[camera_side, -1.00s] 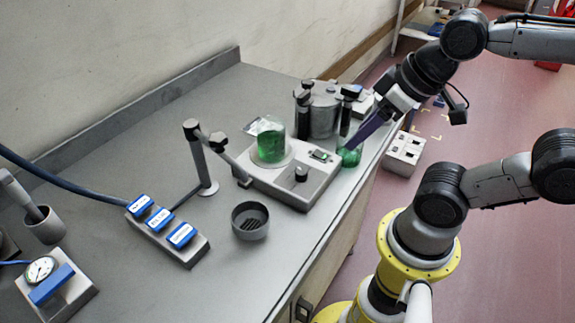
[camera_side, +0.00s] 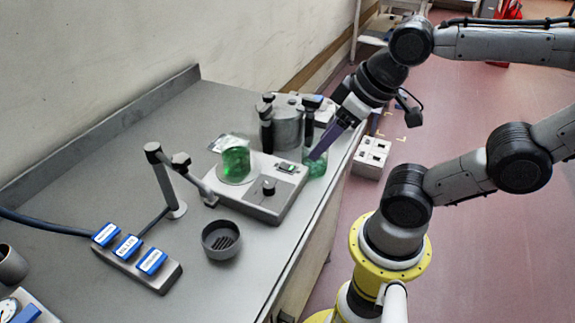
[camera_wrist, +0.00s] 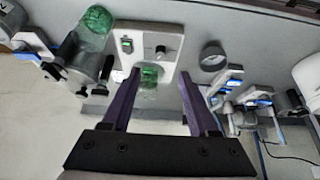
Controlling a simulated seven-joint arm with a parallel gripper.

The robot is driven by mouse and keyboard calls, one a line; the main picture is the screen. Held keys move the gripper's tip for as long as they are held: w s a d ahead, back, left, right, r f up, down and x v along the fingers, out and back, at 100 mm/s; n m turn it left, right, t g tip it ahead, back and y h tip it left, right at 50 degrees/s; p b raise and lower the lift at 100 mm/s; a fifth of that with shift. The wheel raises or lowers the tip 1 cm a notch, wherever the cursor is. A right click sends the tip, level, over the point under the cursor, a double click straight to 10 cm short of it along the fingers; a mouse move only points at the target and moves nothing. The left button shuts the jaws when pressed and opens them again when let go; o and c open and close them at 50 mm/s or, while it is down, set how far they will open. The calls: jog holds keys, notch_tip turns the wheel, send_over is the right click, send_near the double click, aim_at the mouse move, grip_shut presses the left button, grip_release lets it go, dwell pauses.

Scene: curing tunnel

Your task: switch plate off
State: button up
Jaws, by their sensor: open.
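The hot plate (camera_side: 240,200) is a pale grey box on the bench with a round white top. A green beaker (camera_side: 237,158) stands on that top. Its dark knob (camera_side: 268,187) and small green-marked switch (camera_side: 287,167) are on the panel. In the wrist view the switch (camera_wrist: 126,45) is left of the knob (camera_wrist: 160,50). My gripper (camera_side: 314,154) has purple fingers, is open and empty, and appears close to a green flask (camera_side: 315,164) right of the hot plate. In the wrist view the beaker (camera_wrist: 149,76) shows between the fingers (camera_wrist: 158,75).
Dark clamp posts and a metal pot (camera_side: 288,128) stand behind the hot plate. A grey cup (camera_side: 221,240), a jointed stand (camera_side: 168,180) and a strip with blue labels (camera_side: 138,256) are to its left and front.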

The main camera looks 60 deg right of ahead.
jog(key=g, duration=0.6)
send_over(292, 168)
notch_tip(292, 168, down, 2)
notch_tip(292, 168, down, 13)
jog(key=shift+f, duration=0.2)
jog(key=shift+c, duration=0.3)
grip_shut()
